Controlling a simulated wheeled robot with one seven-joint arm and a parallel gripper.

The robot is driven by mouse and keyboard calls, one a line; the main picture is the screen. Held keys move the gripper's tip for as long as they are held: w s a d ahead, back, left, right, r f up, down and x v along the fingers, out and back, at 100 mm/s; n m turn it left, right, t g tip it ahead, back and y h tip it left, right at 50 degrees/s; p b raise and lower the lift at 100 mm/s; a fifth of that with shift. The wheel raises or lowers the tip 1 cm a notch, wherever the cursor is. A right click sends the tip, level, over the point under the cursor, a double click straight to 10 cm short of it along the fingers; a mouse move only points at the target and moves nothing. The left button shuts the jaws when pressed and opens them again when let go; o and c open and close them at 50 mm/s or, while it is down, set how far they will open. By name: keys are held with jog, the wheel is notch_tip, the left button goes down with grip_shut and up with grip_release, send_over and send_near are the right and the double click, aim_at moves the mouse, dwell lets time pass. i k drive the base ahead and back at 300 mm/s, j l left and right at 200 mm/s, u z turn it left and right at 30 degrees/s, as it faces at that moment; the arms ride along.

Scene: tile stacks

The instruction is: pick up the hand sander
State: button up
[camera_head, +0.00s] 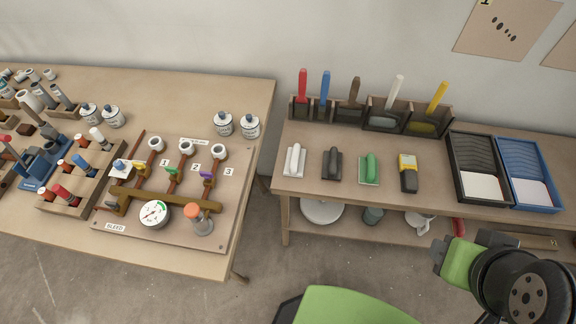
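Several hand tools lie in a row on the right bench. One has a pale handle on a light plate (294,161). I cannot tell for sure which is the hand sander; the dark and green ones both look like a grip on a flat base. My green and black arm end (458,262) is at lower right, in front of the bench and apart from the tools. Its fingertips cannot be made out.
A yellow and black device (408,173) lies right of the green tool. A rack with upright colored handles (354,113) stands behind. A black tray (458,163) and a blue tray (515,150) are at right. The left bench (225,110) holds a pipe panel; a gap separates the benches.

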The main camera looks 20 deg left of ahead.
aim_at(332, 160)
jog(key=u, duration=0.85)
jog(key=z, duration=1.45)
jog(key=u, duration=1.45)
jog(key=i+l+u, duration=0.15)
jog(key=u, duration=0.35)
jog(key=i+l+u, duration=0.1)
jog(key=l+u, duration=0.2)
jog(key=u, duration=0.2)
jog(key=l+u, duration=0.3)
jog(key=u, duration=0.2)
jog(key=l+u, duration=0.3)
jog(key=u, duration=0.2)
jog(key=l+u, duration=0.3)
jog(key=u, duration=0.2)
